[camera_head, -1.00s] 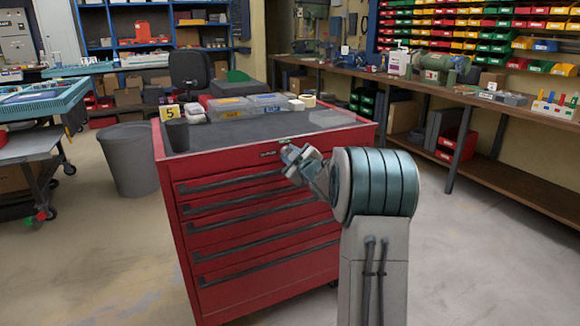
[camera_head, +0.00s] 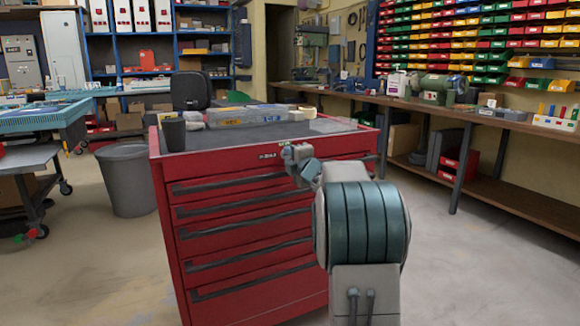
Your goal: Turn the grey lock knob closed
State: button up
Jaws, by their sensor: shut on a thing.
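The red tool cabinet (camera_head: 235,165) stands in front of me, with several drawers that look shut. My gripper (camera_head: 289,154) is at the upper front of the cabinet, below the top edge and right of the small label plate (camera_head: 267,156). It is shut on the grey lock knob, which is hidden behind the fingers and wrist. Which way the knob is turned cannot be seen. My arm covers the lower right of the cabinet front.
On the cabinet top are a dark cup (camera_head: 174,134), a clear organizer box (camera_head: 235,117) and small items. A grey bin (camera_head: 127,180) stands to the left. A long workbench (camera_head: 480,115) runs along the right wall. Floor is clear at the right.

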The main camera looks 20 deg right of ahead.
jog(key=shift+f+n+b, duration=0.1)
jog(key=shift+n+b, duration=0.55)
jog(key=shift+n, duration=0.35)
jog(key=o, duration=1)
